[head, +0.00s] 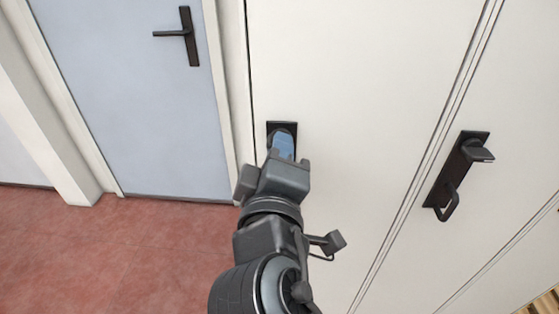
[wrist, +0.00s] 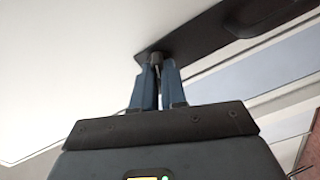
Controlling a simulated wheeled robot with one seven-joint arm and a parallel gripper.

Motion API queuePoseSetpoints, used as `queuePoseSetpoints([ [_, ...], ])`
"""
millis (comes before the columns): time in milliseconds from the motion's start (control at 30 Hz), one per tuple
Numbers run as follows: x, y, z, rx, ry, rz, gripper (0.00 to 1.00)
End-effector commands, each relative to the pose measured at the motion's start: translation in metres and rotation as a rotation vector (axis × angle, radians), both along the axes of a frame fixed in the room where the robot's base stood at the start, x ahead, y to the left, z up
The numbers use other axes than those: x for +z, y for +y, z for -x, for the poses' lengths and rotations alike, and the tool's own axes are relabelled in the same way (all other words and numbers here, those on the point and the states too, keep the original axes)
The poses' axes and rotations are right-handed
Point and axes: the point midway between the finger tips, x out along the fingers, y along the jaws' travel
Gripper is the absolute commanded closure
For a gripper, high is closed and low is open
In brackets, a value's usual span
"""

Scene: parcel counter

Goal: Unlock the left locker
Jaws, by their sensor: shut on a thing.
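The left locker is a tall white door (head: 350,80) with a black lock plate (head: 282,126) near its left edge. My gripper (head: 283,140) is at this plate, and its blue fingers hide most of the plate in the head view. In the wrist view the black plate (wrist: 195,35) runs up to the right. There my gripper (wrist: 158,68) is shut on a small dark knob (wrist: 156,58) at the near end of the plate. The fingers hide much of the knob, so its turn angle cannot be told.
A white locker door to the right carries a black plate (head: 460,172) with a knob and a looped handle. A light blue door (head: 135,100) with a black lever handle (head: 190,36) stands at the left. The reddish floor (head: 130,250) at lower left is clear.

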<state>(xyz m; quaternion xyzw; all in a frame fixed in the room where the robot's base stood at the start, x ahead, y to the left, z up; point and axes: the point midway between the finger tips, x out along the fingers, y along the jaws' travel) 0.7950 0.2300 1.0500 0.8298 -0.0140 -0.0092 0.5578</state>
Motion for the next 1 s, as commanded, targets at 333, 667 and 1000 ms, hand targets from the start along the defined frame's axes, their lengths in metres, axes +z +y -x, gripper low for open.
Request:
queuePoseSetpoints([
  [333,-0.0036,-0.0005,-0.0013,-0.001,-0.013,-0.333,1.00],
  [667,-0.0033,-0.0007,-0.0014,0.000,-0.025,-0.646,1.00],
  [1000,-0.0027,-0.0005,-0.0014,0.000,-0.035,-0.943,1.00],
])
